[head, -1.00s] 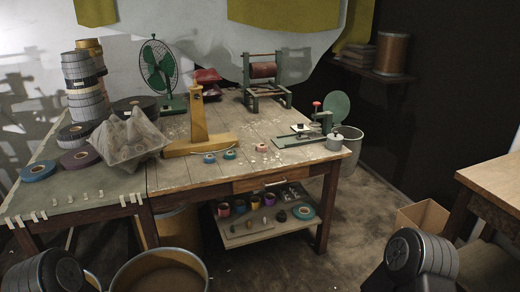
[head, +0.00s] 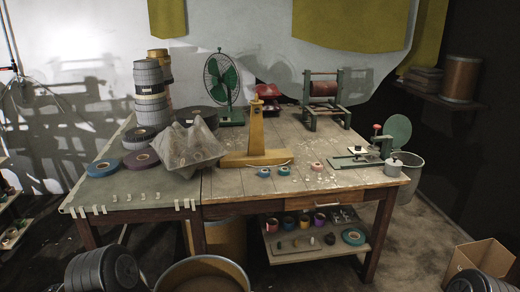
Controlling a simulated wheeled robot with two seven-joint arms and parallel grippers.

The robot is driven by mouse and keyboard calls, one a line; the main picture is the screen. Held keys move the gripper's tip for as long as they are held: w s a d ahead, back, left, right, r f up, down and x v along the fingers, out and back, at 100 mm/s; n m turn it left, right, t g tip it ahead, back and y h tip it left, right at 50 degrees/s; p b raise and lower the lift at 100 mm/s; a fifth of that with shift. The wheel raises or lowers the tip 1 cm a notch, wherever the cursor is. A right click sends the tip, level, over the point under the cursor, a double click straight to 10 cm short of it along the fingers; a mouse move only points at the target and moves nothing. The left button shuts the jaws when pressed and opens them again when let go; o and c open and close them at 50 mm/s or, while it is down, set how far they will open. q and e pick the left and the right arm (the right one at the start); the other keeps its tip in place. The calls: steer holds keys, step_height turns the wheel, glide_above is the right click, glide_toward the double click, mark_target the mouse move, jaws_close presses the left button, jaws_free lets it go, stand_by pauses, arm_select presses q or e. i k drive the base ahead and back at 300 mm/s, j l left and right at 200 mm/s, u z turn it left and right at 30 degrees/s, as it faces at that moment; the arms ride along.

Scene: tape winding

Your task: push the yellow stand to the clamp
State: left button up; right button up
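The yellow stand (head: 256,132) is upright on the wooden table, with a tall post on a wide, flat base. A green device with a red knob (head: 372,153), which looks like the clamp, sits near the table's right end. Bare table surface separates the two, with small tape rolls (head: 316,167) near the front edge between them. Neither of my grippers shows in the head view; only dark, rounded parts of my arms show at the bottom left and bottom right. Nothing of mine touches the stand.
A crumpled translucent bag (head: 190,148) lies left of the stand. Tape stacks (head: 151,95), a green fan (head: 222,85) and a green winder with a red drum (head: 325,97) stand behind. A large round tub (head: 203,268) is on the floor in front of the table.

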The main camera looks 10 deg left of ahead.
mark_target(256, 156)
steer(key=i+l, duration=0.75)
steer(key=i, duration=0.25)
